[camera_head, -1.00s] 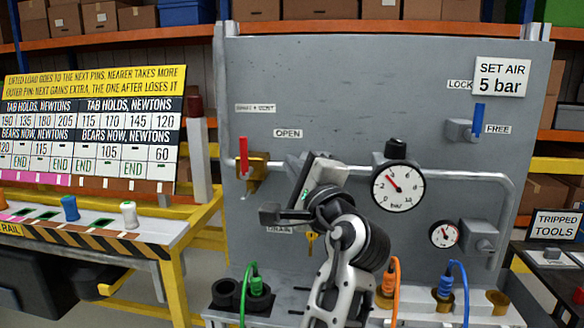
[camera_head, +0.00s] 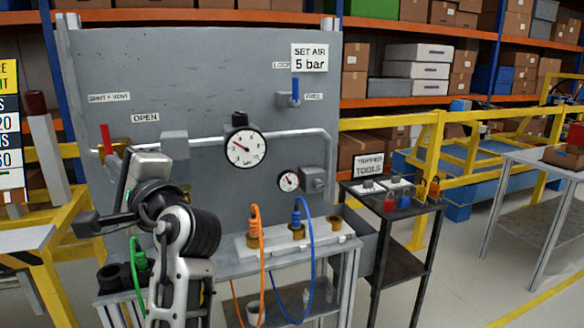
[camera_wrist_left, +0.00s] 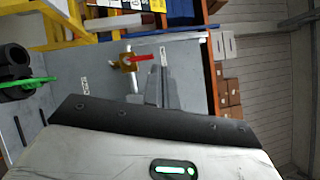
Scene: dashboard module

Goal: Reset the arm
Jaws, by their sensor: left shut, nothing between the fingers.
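My left arm rises from the bottom of the head view in front of the grey panel (camera_head: 250,80), left of the large round gauge (camera_head: 245,147). Its gripper points toward the panel, and its fingertips are hard to make out there. In the left wrist view the slim grey fingers (camera_wrist_left: 164,78) are together and empty, pointing toward the panel beside the valve with the red handle (camera_wrist_left: 142,57). That red handle (camera_head: 106,138) also shows in the head view, left of the OPEN label. My right gripper is not in view.
Orange (camera_head: 254,225) and blue (camera_head: 298,212) hoses stand at the panel's foot; a green hose (camera_head: 138,258) is close to my arm. A tool stand (camera_head: 392,192) and yellow railing (camera_head: 432,170) are at right. The floor at the lower right is clear.

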